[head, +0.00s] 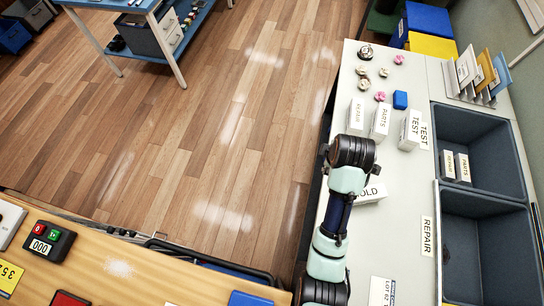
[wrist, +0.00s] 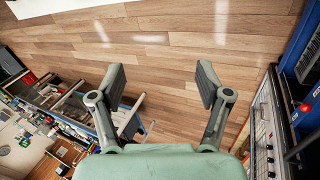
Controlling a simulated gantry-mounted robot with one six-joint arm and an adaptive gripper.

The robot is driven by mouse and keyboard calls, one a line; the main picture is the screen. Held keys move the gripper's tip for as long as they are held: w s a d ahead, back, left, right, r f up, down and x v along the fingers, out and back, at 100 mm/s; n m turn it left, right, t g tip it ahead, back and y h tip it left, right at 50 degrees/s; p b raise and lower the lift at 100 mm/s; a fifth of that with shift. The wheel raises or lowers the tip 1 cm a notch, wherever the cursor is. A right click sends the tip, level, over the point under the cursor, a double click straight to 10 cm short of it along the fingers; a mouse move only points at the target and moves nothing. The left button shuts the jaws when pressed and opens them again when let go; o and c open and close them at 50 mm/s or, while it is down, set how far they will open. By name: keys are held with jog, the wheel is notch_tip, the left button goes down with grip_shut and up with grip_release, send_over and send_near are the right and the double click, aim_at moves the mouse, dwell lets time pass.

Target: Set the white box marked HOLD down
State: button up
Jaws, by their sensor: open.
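The white box marked HOLD (head: 374,194) lies on the pale counter (head: 390,235) in the head view. My arm crosses in front of its left part, so only "OLD" of the marking shows. My gripper (wrist: 164,78) is open in the wrist view, with nothing between its fingers. Wooden floor shows beyond the fingers. The HOLD box is not in the wrist view. My gripper's fingers cannot be made out in the head view.
White boxes marked REPAIR (head: 356,115), PARTS (head: 380,121) and TEST (head: 409,130) stand behind the HOLD box. Dark bins (head: 480,195) line the right side; one holds REPAIR and PARTS boxes. A REPAIR label (head: 427,237) lies on the counter. Its middle front is clear.

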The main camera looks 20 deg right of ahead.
jog(key=a+r+m+t, duration=0.3)
jog(key=a+r, duration=0.2)
jog(key=a, duration=0.4)
jog(key=s+a+r+m+t+y, duration=0.1)
jog(key=a+r+m+t, duration=0.1)
jog(key=a+r, duration=0.4)
jog(key=a+r+m+t+y, duration=0.1)
jog(key=a+r+m+t, duration=0.2)
jog(key=a, duration=0.9)
notch_tip(320, 180, up, 3)
jog(key=shift+s+f+m+t, duration=0.1)
jog(key=shift+s+m+t, duration=0.25)
jog(key=shift+m, duration=0.75)
